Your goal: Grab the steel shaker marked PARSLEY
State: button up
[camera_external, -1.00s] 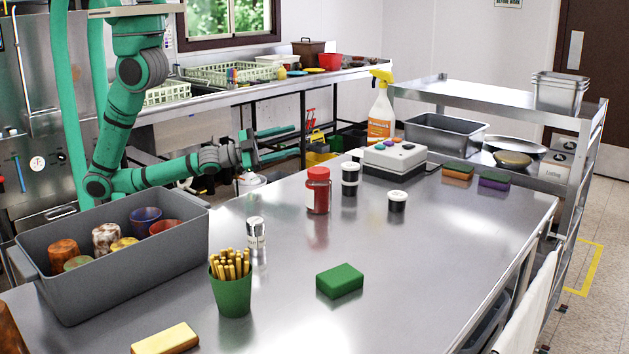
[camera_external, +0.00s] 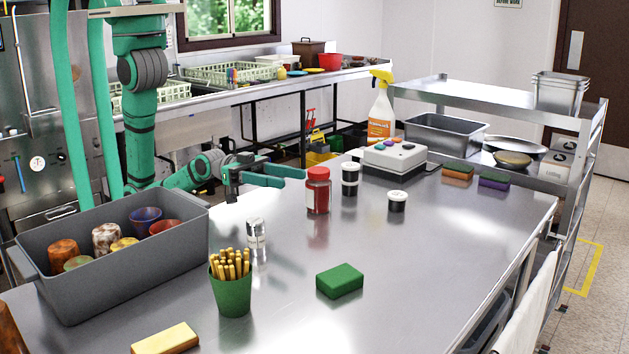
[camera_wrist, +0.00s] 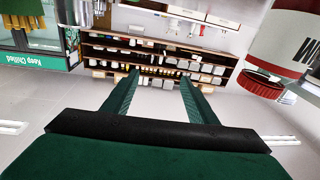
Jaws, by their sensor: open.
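A small steel shaker (camera_external: 255,231) stands upright on the steel table, behind the green cup of yellow sticks. Its label is too small to read, so I cannot confirm the PARSLEY marking. My gripper (camera_external: 294,176) is open and empty over the table's far left edge, beyond the shaker and left of the red-lidded jar. In the wrist view its two fingers (camera_wrist: 160,80) are spread with nothing between them. A small silver and dark object (camera_wrist: 90,12) at the top left of that view may be the shaker, but it is cut off.
The red-lidded jar (camera_external: 318,191) stands near my fingers; it also shows in the wrist view (camera_wrist: 263,84). The green cup (camera_external: 232,294) is in front of the shaker. A grey bin (camera_external: 140,274) of cups stands left. Black pots and a green sponge (camera_external: 340,281) are to the right.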

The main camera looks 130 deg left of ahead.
aim_at(260, 242)
jog(key=d+f+m+g+h, duration=0.1)
jog(key=d+f+h, duration=0.1)
jog(key=d, duration=0.1)
jog(key=d+f+m+g+h, duration=0.1)
jog(key=d+f+g, duration=0.1)
jog(key=d, duration=0.2)
jog(key=d+f+m+g+h, duration=0.1)
jog(key=d+f+m+h, duration=0.1)
jog(key=d+f, duration=0.1)
jog(key=shift+d+g+h, duration=0.3)
jog(key=shift+d+g, duration=0.1)
jog(key=shift+s+f+m+g, duration=0.2)
jog(key=shift+f+m+g, duration=0.2)
jog(key=shift+f+m, duration=0.15)
jog(key=shift+x, duration=3.75)
jog(key=shift+d, duration=0.1)
jog(key=shift+c, duration=0.4)
jog(key=c, duration=1.1)
